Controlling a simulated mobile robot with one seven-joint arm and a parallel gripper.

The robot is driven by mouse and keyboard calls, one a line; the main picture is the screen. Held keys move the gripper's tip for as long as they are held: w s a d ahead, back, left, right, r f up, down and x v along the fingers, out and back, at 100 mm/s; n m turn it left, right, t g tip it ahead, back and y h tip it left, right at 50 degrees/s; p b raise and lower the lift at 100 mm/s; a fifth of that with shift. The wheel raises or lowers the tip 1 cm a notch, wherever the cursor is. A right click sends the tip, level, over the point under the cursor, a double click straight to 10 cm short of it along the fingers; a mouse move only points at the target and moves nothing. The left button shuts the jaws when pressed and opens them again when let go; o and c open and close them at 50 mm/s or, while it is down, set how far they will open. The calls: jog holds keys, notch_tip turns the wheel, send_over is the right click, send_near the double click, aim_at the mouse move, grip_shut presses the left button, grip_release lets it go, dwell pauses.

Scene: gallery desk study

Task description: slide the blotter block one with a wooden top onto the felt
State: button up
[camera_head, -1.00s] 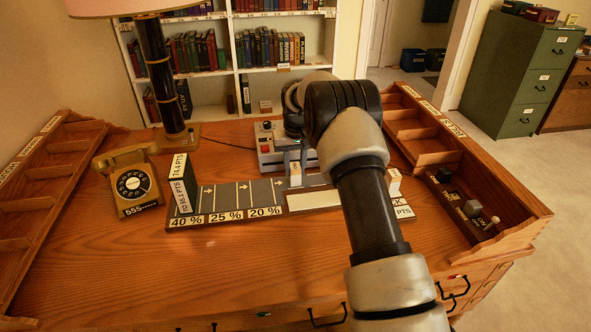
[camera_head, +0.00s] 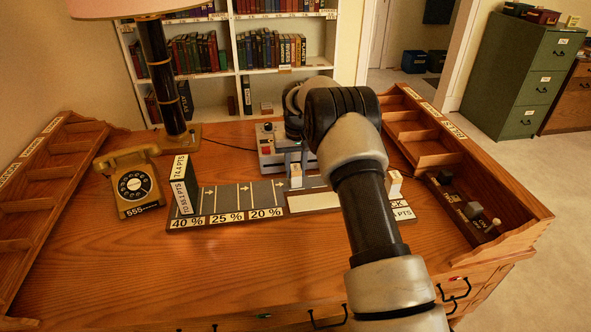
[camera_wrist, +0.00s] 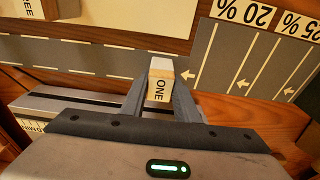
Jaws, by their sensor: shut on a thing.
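The block (camera_wrist: 160,87) is small and pale with a wooden top and the word ONE on its side. It stands between the two grey fingers of my gripper (camera_wrist: 160,98), which is shut on it. In the head view the block (camera_head: 296,178) is at the far edge of the long board, with my gripper (camera_head: 292,160) behind it. The board's dark grey surface (camera_head: 226,195), which looks like the felt, has lanes with arrows, marked 40 %, 25 % and 20 %. I cannot tell whether the block's underside touches it.
A cream strip (camera_head: 313,201) lies right of the lanes, partly behind my arm. A lettered box (camera_head: 184,184) stands at the board's left end, a telephone (camera_head: 135,184) beyond it. A grey device (camera_head: 268,150) sits behind the board. The front desk surface is clear.

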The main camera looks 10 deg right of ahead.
jog(key=o, duration=1.2)
jog(key=shift+r, duration=0.15)
notch_tip(320, 180, up, 17)
jog(key=s+p, duration=0.2)
notch_tip(320, 180, up, 11)
jog(key=p, duration=0.3)
send_over(297, 171)
jog(key=s, duration=0.6)
jog(key=s+r+t+p, duration=0.2)
jog(key=s+r+p, duration=0.1)
jog(key=s+r, duration=0.75)
jog(key=s+p, duration=0.2)
jog(key=s, duration=0.6)
jog(key=s+r+t+p, duration=0.1)
jog(key=s, duration=0.8)
jog(key=s+t+p, duration=0.1)
jog(key=s+p, duration=0.1)
jog(key=s, duration=0.6)
jog(key=shift+s+a+r+p, duration=0.1)
jog(key=shift+s+r+p, duration=0.2)
